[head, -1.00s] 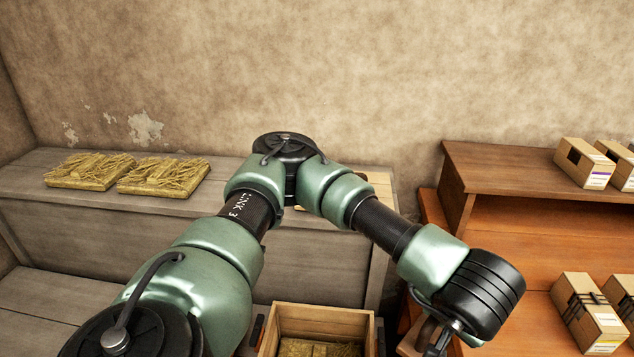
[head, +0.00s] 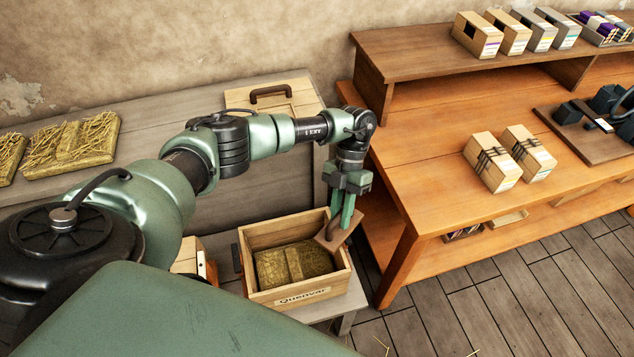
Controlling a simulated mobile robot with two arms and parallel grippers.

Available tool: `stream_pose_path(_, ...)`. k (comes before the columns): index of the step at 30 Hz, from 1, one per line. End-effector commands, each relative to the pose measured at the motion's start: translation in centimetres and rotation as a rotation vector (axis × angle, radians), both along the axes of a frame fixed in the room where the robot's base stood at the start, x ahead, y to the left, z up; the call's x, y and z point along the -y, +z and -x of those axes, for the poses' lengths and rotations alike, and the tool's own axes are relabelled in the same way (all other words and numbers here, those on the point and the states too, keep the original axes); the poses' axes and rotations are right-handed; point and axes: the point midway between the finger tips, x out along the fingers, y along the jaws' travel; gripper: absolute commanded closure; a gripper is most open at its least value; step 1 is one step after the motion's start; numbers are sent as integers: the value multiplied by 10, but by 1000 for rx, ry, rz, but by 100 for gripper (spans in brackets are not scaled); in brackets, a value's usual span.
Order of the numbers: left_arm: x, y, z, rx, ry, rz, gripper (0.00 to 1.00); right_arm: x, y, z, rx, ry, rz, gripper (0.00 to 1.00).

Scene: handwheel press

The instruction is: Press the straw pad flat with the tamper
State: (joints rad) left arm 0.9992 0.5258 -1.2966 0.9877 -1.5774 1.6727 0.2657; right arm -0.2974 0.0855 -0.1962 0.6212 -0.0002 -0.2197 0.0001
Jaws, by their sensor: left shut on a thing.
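A straw pad (head: 292,264) lies inside an open wooden crate (head: 296,296) with a printed label on its front. The pad has a raised band across its middle. My left gripper (head: 342,216) points down above the crate's right rim. It is shut on the tamper (head: 331,240), a brown wooden tool whose plate looks tilted. The tamper overlaps the crate's right back corner in the view; I cannot tell whether it touches the rim. The gripper hides part of its handle. My right gripper is out of view.
More straw pads (head: 75,142) lie on the grey bench at left. A lidded wooden box (head: 268,95) with a handle stands behind my arm. An orange workbench (head: 430,170) on the right carries several cartons (head: 492,162) and a dark device (head: 597,122). The crate stands on a low grey stand.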

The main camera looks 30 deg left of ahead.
Motion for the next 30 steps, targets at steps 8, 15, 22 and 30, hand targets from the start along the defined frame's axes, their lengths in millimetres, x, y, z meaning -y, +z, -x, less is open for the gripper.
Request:
stream_pose_path(8, -47, -37, 15, -4, 772, -6, 100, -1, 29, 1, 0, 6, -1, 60)
stream_pose_path(15, -58, -50, 17, 1, 949, -5, 100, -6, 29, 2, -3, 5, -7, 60)
stream_pose_path(22, -58, -65, 16, 3, 947, -4, 100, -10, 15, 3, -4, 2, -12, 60)
stream_pose_path(30, -58, -97, 16, 2, 945, -4, 100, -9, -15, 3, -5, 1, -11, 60)
